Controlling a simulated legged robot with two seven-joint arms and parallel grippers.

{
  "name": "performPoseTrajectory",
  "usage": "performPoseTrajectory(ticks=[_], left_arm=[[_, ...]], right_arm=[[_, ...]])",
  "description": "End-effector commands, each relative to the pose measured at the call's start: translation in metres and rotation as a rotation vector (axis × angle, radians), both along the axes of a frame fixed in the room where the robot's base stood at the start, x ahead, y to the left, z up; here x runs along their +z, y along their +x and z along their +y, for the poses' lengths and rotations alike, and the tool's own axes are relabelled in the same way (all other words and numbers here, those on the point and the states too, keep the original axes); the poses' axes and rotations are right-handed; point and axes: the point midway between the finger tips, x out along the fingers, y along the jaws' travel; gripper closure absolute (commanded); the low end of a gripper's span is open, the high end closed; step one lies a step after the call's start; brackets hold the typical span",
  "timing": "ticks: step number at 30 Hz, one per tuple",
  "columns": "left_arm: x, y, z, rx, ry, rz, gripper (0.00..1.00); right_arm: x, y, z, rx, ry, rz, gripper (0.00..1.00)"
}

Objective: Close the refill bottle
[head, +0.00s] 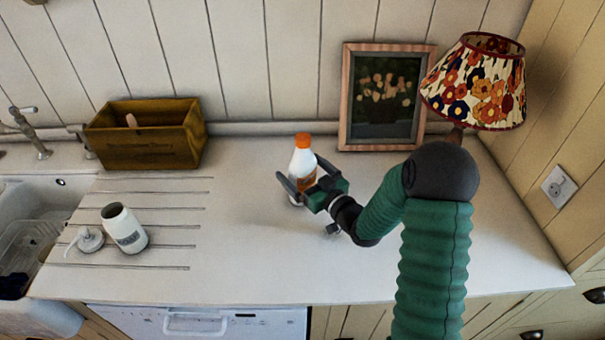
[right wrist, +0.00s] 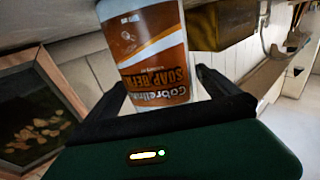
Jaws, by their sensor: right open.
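The refill bottle (head: 302,158) stands upright on the worktop, white with an orange cap on top and an orange-brown label. My right gripper (head: 304,178) is open, with its fingers on either side of the bottle's body. In the right wrist view the labelled bottle (right wrist: 152,55) rises between the open fingers of the gripper (right wrist: 165,92); its cap is out of that view. I cannot tell whether either finger touches it, or whether the cap is fully tight. My left gripper is not in view.
An open white jar (head: 124,230) and its pump top (head: 89,240) are on the drainer grooves at left. A wooden box (head: 146,148), a framed picture (head: 354,140) and a floral lamp (head: 476,85) stand behind. The sink (head: 30,205) is far left. The worktop's front middle is clear.

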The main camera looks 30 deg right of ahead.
Motion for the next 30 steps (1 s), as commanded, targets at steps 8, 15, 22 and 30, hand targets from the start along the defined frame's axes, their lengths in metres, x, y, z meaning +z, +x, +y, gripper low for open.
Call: performPoseTrajectory(ticks=[8, 15, 22, 30], left_arm=[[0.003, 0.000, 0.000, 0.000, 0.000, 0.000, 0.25], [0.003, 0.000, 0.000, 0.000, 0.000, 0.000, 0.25], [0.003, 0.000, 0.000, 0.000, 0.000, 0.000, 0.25], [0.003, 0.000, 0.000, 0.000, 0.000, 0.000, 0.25]], right_arm=[[-0.001, 0.027, 0.002, 0.000, 0.000, 0.000, 0.00], [-0.001, 0.027, 0.002, 0.000, 0.000, 0.000, 0.00], [-0.001, 0.027, 0.002, 0.000, 0.000, 0.000, 0.26], [-0.001, 0.026, 0.001, 0.000, 0.000, 0.000, 0.62]])
